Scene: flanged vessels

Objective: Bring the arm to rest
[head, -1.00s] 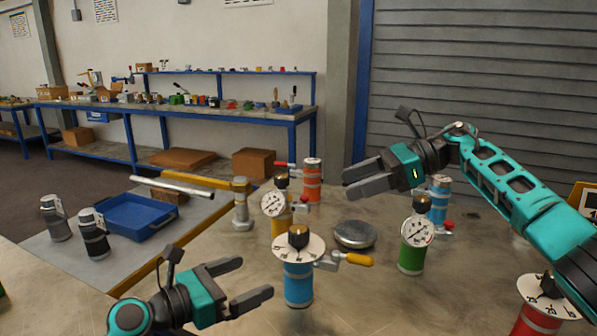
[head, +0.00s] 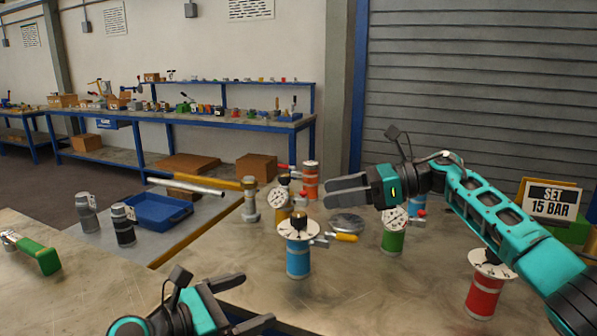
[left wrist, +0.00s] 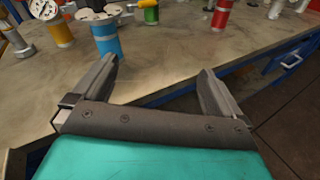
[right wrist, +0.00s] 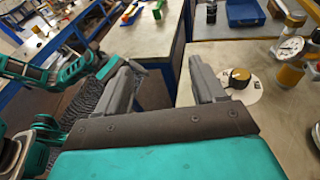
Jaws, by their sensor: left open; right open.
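My right gripper (head: 347,190) is open and empty, held above the table among the vessels, with its fingers pointing left in the head view. My left gripper (head: 258,303) is open and empty at the bottom of the head view, in front of the blue vessel. The blue vessel (head: 298,262) carries a white dial plate with a black knob and a yellow-handled valve. Both pairs of fingers also show apart and empty in the left wrist view (left wrist: 155,90) and the right wrist view (right wrist: 165,85).
A green vessel with a gauge (head: 393,240), a red vessel (head: 484,296) and an orange vessel (head: 310,182) stand on the table. A round metal disc (head: 347,223) lies behind. A "SET 15 BAR" sign (head: 552,202) stands at right. A blue tray (head: 160,212) sits left.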

